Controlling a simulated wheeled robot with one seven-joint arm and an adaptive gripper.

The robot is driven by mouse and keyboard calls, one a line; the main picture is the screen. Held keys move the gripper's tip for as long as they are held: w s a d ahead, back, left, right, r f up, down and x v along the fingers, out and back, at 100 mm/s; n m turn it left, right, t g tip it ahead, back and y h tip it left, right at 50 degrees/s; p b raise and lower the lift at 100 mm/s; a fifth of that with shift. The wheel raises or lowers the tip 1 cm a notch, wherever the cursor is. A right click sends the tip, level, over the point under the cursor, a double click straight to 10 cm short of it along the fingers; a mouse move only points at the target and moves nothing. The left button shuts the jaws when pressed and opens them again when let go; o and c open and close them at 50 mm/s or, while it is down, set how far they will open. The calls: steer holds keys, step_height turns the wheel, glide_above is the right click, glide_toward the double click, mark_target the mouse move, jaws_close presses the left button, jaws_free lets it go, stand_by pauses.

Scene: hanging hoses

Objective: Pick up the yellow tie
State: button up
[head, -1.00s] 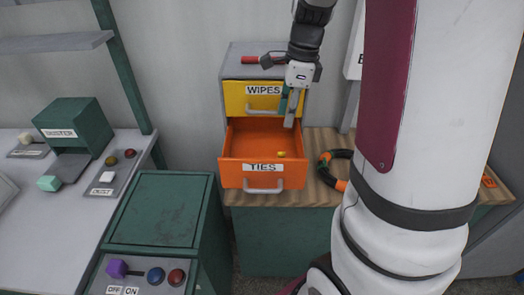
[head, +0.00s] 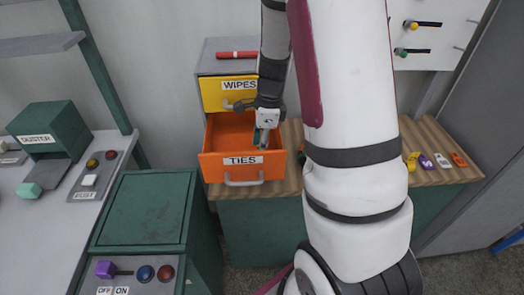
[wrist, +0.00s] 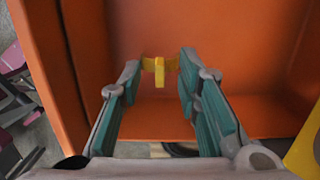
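The yellow tie (wrist: 158,66) is a small yellow piece inside the open orange drawer (head: 222,140) labelled TIES. In the wrist view it shows between and just beyond the fingertips of my gripper (wrist: 160,72). My gripper is open, with a teal-padded finger on each side of the tie and gaps showing. In the head view my gripper (head: 263,138) points down into the right part of the drawer, and the tie cannot be made out there. Whether a finger touches the tie cannot be told.
The orange drawer walls surround my fingers closely. Several small coloured pieces, one of them yellow (head: 412,161), lie on the wooden counter (head: 440,178) at right.

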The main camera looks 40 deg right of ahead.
steer(key=shift+c, duration=0.6)
jaws_close()
step_height(320, 180, up, 10)
steer(key=shift+b, duration=0.45)
stand_by(0.4)
